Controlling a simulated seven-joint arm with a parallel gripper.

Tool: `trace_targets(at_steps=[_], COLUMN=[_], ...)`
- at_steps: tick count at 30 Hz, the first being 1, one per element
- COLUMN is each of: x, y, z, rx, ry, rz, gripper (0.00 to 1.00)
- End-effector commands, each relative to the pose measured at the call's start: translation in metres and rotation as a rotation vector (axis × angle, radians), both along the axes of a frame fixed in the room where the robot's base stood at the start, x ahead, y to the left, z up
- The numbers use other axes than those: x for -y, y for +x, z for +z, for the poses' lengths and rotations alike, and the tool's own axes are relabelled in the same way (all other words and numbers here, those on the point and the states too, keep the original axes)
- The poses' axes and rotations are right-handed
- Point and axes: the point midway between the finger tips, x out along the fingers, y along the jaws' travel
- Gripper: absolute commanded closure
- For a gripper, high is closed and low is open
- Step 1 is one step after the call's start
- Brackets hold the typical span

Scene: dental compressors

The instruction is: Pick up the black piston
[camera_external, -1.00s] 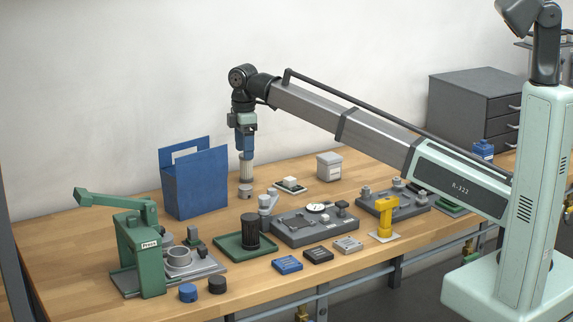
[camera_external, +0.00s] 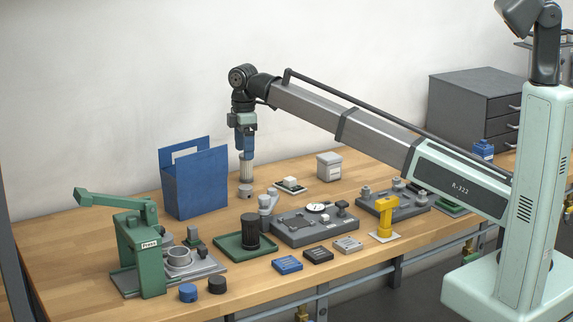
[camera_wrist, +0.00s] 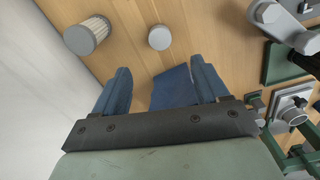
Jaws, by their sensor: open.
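A small black cylinder (camera_external: 217,285), which fits the black piston, stands at the table's front left, right of a blue cylinder (camera_external: 188,293). A taller dark ribbed cylinder (camera_external: 250,231) stands on a green tray (camera_external: 228,248); I cannot tell for sure which one is the piston. My gripper (camera_external: 246,154) is above the back of the table, far from both.
A pale ribbed cylinder (camera_wrist: 88,36) and a grey round piece (camera_wrist: 160,37) stand below my gripper. A tall blue holder (camera_external: 195,184) is to its left. A green press (camera_external: 140,255) stands near the small cylinders. Grey fixtures (camera_external: 315,228) fill the middle.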

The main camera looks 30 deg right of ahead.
Motion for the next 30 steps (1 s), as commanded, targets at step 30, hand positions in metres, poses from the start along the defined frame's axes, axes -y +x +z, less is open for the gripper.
trace_targets(at_steps=[30], x=[-0.116], y=[-0.107], z=[0.123], rx=[0.025], ry=[0.024], rz=[-0.047], gripper=[0.26])
